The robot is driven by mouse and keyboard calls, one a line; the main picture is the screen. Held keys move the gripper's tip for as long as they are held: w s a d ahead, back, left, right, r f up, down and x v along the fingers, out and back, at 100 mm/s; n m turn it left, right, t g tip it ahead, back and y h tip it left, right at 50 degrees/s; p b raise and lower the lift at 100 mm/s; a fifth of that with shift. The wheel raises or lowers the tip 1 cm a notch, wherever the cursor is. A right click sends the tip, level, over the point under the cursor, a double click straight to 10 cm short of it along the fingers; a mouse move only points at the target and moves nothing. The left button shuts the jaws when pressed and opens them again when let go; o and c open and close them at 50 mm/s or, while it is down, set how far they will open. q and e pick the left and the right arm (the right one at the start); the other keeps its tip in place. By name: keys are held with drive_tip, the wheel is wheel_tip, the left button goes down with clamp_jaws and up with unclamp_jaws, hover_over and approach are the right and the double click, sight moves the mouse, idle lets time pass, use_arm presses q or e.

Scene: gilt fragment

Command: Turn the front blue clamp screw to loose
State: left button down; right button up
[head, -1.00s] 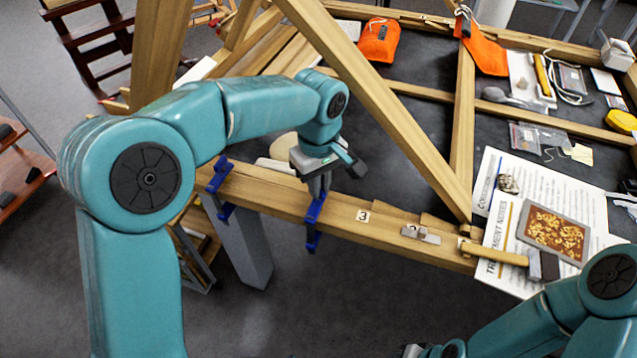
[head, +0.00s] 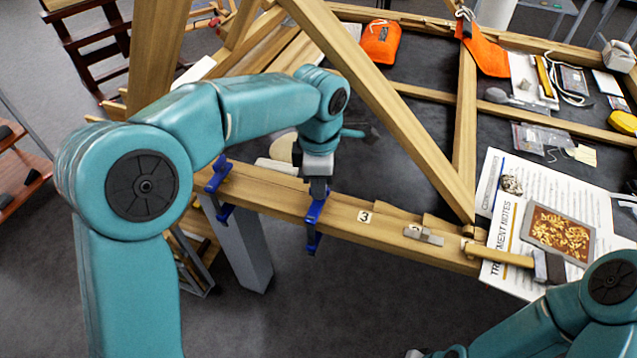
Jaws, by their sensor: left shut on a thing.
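Two blue clamps grip the near wooden rail. The front blue clamp (head: 313,222) is the right one, nearer me; the other blue clamp (head: 218,178) is to its left. My left gripper (head: 318,190) points down over the front clamp and is shut on the top of its screw. The screw's handle is hidden by the fingers, so its turn cannot be read. My right arm enters at the lower right; only a sliver of its end shows at the bottom edge.
The wooden rail (head: 385,232) carries a label "3". A slanted beam (head: 390,110) rises just right of my left wrist. A mallet (head: 545,265) lies at the rail's right end by printed notes (head: 507,225). An orange pouch (head: 380,42) lies farther back.

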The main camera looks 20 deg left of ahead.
use_arm(q)
drive_tip(key=n, duration=0.4)
drive_tip(key=shift+s+d+f+b, duration=0.1)
drive_tip(key=shift+s+f+b, duration=0.1)
drive_tip(key=shift+b, duration=0.1)
drive_tip(key=shift+w+n, duration=0.1)
drive_tip(key=shift+n, duration=1.8)
drive_tip(key=shift+r+n, duration=0.1)
drive_tip(key=shift+n, duration=0.2)
drive_tip(key=c, duration=1.2)
unclamp_jaws()
drive_tip(key=shift+w, duration=0.1)
drive_tip(key=shift+r, duration=0.15)
